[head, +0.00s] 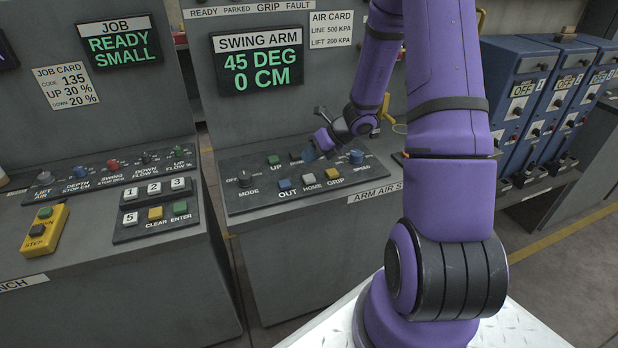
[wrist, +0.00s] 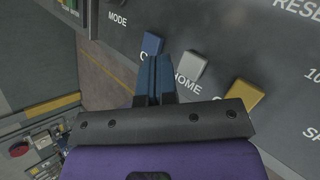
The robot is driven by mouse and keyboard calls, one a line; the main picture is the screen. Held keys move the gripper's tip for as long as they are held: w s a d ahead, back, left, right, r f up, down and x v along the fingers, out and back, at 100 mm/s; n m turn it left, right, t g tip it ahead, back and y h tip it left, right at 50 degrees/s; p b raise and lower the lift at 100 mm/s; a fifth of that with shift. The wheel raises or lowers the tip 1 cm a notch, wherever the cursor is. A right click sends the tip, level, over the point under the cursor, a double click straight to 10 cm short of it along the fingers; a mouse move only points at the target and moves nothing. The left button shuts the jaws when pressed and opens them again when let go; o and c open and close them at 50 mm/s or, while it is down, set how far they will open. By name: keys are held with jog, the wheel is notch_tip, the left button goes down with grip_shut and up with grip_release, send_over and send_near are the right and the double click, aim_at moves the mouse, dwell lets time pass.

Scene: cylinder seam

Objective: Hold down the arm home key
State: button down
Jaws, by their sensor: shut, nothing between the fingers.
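The white HOME key (head: 309,178) is on the sloped arm panel, between the blue OUT key (head: 286,184) and the yellow GRIP key (head: 332,173). My gripper (head: 311,151) points down over this panel, behind the key row in the head view. No contact with a key is visible, and the height above the panel is hard to tell. The display (head: 261,65) reads 45 DEG, 0 CM.
The MODE knob (head: 244,178) and SPEED knob (head: 357,157) flank the keys. UP's green key (head: 274,160) and other keys sit behind. A number keypad (head: 155,208) and yellow step pendant (head: 44,229) are left. Blue power boxes (head: 520,90) stand right.

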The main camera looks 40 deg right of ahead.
aim_at(310, 176)
jog(key=shift+f, duration=1.65)
dwell(0.9)
jog(key=shift+f, duration=0.4)
